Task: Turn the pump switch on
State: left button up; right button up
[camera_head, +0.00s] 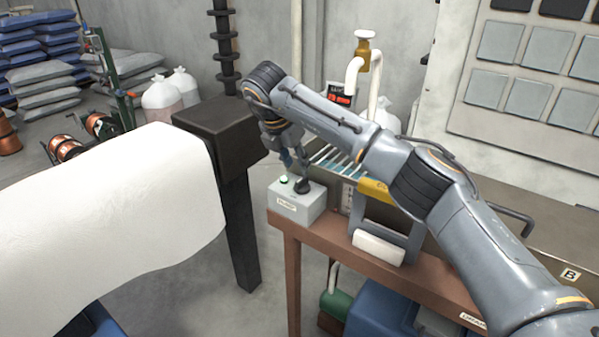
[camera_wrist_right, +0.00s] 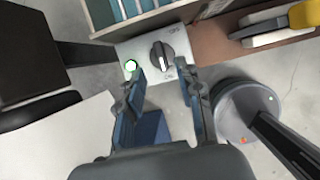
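The pump switch box (camera_head: 296,205) is a pale grey box with a label on its front, on the near left corner of the brown bench. My left gripper is out of view.
The brown bench (camera_head: 345,245) carries a yellow-and-white handled item (camera_head: 380,247) right of the box. A dark post with a block top (camera_head: 215,130) stands to the left, by a large white draped form (camera_head: 100,210). White pipework (camera_head: 355,70) rises behind.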

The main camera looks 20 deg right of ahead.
jog(key=v, duration=0.6)
jog(key=shift+r, duration=0.2)
jog(key=shift+a, duration=0.1)
